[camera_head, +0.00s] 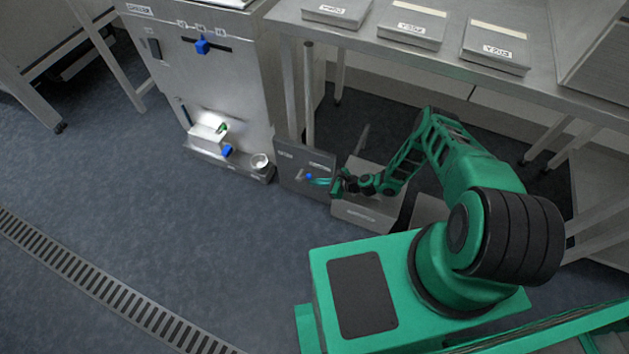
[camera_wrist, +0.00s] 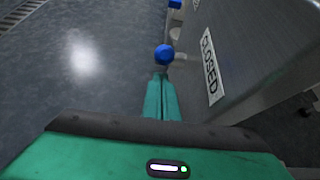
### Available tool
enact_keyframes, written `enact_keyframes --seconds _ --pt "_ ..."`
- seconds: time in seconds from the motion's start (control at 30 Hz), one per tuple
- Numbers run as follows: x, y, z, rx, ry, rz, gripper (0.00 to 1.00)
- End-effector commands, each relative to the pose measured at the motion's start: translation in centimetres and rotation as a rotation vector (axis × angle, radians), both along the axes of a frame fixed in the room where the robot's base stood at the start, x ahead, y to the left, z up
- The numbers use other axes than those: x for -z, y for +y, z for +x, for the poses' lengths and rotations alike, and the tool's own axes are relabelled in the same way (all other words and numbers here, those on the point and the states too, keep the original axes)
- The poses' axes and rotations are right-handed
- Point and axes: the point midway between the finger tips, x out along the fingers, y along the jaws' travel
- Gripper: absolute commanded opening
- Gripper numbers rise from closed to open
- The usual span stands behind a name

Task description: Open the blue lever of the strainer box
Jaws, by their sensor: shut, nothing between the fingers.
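The strainer box (camera_head: 292,177) is a low dark grey box on the floor under the steel table. It also fills the right of the wrist view (camera_wrist: 245,50), with a white "CLOSED" label (camera_wrist: 212,66) on its face. The blue lever end (camera_head: 309,176) sticks out from that face. In the wrist view the blue knob (camera_wrist: 165,54) is on a pale stem that runs to the face. My gripper (camera_head: 314,181) is shut and empty, its green fingertips (camera_wrist: 160,77) just short of the knob. I cannot tell whether they touch it.
A steel machine (camera_head: 200,95) stands left of the box, with a blue slider knob (camera_head: 202,46) and a lower blue knob (camera_head: 227,150). A small cup (camera_head: 260,161) sits on its ledge. Table legs (camera_head: 308,95) stand behind the box. The floor (camera_head: 200,230) in front is clear.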

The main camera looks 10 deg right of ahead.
Motion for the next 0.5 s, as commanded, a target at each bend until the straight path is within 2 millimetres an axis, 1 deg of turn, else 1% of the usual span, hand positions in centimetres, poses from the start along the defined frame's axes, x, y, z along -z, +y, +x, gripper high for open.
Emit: enact_keyframes --seconds 0.17,0.5 --pt "1.5 -0.5 -0.2 0.003 0.001 0.0 0.0" --pt "-1.0 -2.9 -1.7 0.003 0.002 0.0 0.0"
